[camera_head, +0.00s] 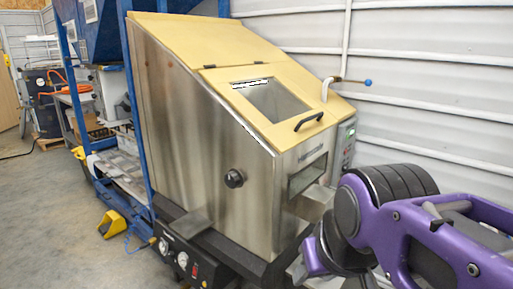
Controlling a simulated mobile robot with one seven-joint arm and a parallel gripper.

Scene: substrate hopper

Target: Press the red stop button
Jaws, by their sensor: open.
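I cannot make out the red stop button for certain. A small control panel (347,140) with a green display is on the right side of the steel hopper (195,130), partly edge-on, and its buttons are too small to tell. A small red mark (195,271) shows on the black base, beside two round gauges. My purple and black arm reaches in from the right, in front of the hopper's lower right side, and hides part of it. My gripper's fingers cannot be seen.
The hopper's yellow lid has a window and a black handle (309,121). A black knob (234,178) sticks out of its side. A pipe with a blue-tipped lever (367,82) is at the wall. A yellow foot pedal (113,224) lies on the floor. Open floor is at left.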

